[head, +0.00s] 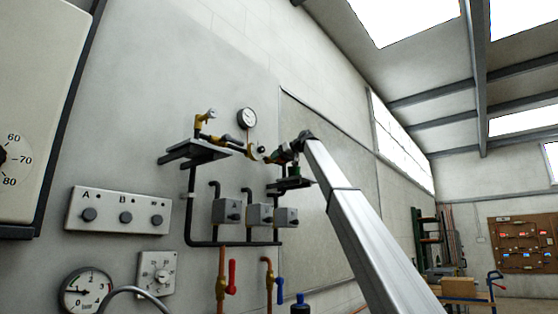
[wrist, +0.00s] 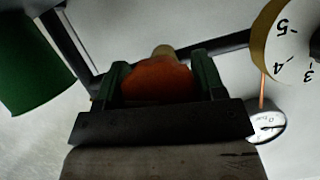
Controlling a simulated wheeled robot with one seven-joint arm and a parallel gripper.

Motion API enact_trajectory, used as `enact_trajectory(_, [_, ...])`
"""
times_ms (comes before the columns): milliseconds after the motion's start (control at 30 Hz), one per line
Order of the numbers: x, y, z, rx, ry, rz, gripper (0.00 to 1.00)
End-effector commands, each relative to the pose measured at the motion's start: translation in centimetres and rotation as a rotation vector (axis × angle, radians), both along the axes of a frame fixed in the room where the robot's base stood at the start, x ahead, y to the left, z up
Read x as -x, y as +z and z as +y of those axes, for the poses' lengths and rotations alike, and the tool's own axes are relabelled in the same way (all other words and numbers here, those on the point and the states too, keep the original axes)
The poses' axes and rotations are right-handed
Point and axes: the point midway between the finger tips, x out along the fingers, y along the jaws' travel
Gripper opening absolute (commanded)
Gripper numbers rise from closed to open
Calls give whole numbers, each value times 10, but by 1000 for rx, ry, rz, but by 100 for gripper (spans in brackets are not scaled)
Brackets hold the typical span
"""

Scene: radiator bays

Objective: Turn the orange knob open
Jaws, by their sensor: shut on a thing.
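In the wrist view the orange knob (wrist: 158,82) sits between the two green fingers of my gripper (wrist: 160,76). The gripper is shut on the knob, with a finger against each side. The palm hides the knob's near part, and a pale stem shows behind its top. In the head view my gripper (head: 287,157) is at the right end of the brass pipework on the wall. The knob is too small and too covered there to make out clearly, so its turn angle cannot be told.
A green cylinder (wrist: 25,65) is left of the gripper in the wrist view. A numbered white dial (wrist: 290,45) is close on the right, with a round gauge (wrist: 265,126) below it. In the head view, grey boxes (head: 259,215) and a three-knob panel (head: 118,211) are on the wall.

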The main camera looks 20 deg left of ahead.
Motion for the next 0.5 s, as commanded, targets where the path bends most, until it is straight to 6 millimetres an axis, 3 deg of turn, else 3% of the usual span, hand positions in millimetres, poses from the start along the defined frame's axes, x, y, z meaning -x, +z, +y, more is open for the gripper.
enact_trajectory(500, [0, -4, -2, 192, 2, -451, 39])
